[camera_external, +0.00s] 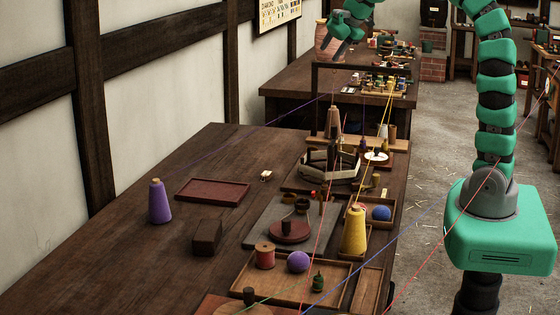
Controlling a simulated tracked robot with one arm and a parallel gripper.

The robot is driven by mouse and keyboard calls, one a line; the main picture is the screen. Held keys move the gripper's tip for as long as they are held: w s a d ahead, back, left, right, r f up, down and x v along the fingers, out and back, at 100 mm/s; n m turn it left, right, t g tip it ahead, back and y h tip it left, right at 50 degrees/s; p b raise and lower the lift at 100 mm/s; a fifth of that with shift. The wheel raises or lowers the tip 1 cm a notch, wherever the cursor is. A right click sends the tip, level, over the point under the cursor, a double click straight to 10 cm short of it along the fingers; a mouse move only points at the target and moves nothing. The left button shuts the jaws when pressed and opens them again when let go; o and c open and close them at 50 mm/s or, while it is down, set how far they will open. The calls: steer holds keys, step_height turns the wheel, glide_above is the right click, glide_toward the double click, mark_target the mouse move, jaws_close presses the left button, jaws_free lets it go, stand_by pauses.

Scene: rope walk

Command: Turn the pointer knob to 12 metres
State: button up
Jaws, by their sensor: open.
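My gripper (334,36) is at the top of the view, raised above the far part of the workbench and apart from everything on it. It is open, and nothing shows in it. A small round white dial (376,156) with a dark piece at its middle sits toward the right edge of the near bench; it may carry the pointer knob. It is too small for me to read any metre marks or the pointer's direction. A reddish round disc (290,231) with a dark upright piece lies nearer the camera; I cannot tell whether it turns.
The long dark bench (130,262) holds a purple cone (159,203), a yellow cone (355,231), an empty red tray (212,190) and a wooden tray (327,290) with spools. Coloured threads cross the air above the bench's right side. Its left part is mostly clear.

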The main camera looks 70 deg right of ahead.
steer(key=s+d+f+n+g, duration=0.4)
steer(key=s+d+f, duration=0.2)
steer(key=d+f, duration=0.5)
steer(key=n+g+y, duration=0.2)
steer(key=n, duration=0.2)
glide_above(377, 148)
step_height(377, 148, down, 10)
step_height(377, 148, down, 14)
steer(key=shift+d+r+b, duration=0.15)
steer(key=shift+b, duration=0.4)
jaws_close()
